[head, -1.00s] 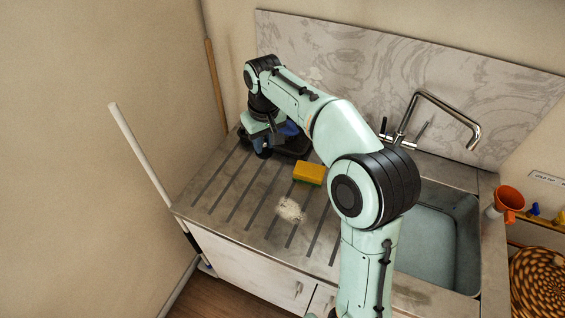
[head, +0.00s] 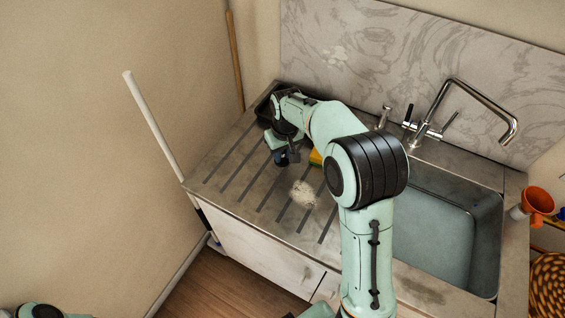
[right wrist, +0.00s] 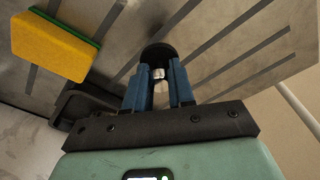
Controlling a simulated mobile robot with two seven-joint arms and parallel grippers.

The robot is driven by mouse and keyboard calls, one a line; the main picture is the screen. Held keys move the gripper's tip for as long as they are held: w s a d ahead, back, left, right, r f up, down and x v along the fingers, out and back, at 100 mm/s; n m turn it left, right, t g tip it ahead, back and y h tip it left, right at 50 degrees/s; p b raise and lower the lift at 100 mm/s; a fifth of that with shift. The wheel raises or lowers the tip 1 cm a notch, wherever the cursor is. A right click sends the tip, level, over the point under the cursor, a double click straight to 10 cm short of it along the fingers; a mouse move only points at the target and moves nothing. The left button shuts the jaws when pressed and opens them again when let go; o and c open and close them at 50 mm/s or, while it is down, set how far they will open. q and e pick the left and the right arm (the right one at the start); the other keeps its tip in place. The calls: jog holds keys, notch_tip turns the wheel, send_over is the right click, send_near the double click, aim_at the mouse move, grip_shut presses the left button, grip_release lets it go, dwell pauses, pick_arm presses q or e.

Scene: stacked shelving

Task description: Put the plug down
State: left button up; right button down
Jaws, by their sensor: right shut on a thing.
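My right gripper (head: 287,154) is over the ribbed metal drainer (head: 228,172), left of the sink. It is shut on the plug, a small black round piece (right wrist: 157,51) with a shiny metal part between the blue fingertips in the right wrist view. The plug (head: 281,159) shows as a dark spot under the gripper in the head view. I cannot tell whether it touches the drainer. My left gripper is out of view; only a bit of the left arm shows at the bottom left.
A yellow and green sponge (right wrist: 55,44) lies close by, mostly hidden behind my arm in the head view (head: 316,158). A black tray (head: 264,106) stands at the back corner. A pale crumbly patch (head: 303,193) lies in front. The sink (head: 437,245) and tap (head: 480,105) are right.

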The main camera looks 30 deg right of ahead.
aim_at(283, 158)
jog(key=shift+f, duration=2.3)
jog(key=shift+f+b, duration=0.15)
jog(key=shift+b, duration=0.15)
jog(key=c, duration=1)
grip_release()
jog(key=shift+o, duration=0.2)
